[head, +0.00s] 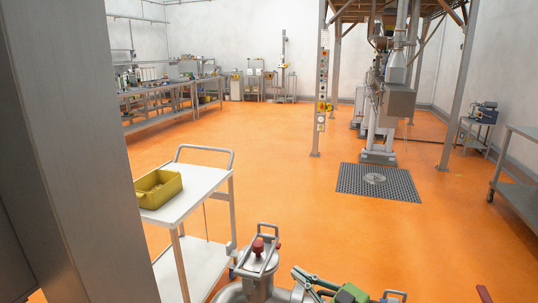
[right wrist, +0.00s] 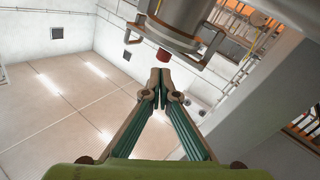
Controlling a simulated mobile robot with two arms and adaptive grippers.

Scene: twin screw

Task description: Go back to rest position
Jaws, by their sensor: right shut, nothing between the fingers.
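My right gripper (head: 297,271) shows at the bottom of the head view, its slim fingers pointing left from a green body. In the right wrist view its two fingers (right wrist: 160,73) meet at their tips, shut and empty, with the ceiling behind them. Just beyond the tips is a metal fitting (right wrist: 188,22) with a handle frame and a red knob. A metal fitting (head: 257,262) with a red knob and handle also shows left of the gripper in the head view. I cannot tell whether the fingertips touch it. My left gripper is not in view.
A white cart (head: 205,185) with a yellow bin (head: 158,190) stands left of the fitting. A grey pillar (head: 75,150) fills the left side. Open orange floor (head: 260,150) lies beyond. A dark floor grate (head: 350,180) lies before the machine (head: 378,130). A metal table (head: 520,180) stands at right.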

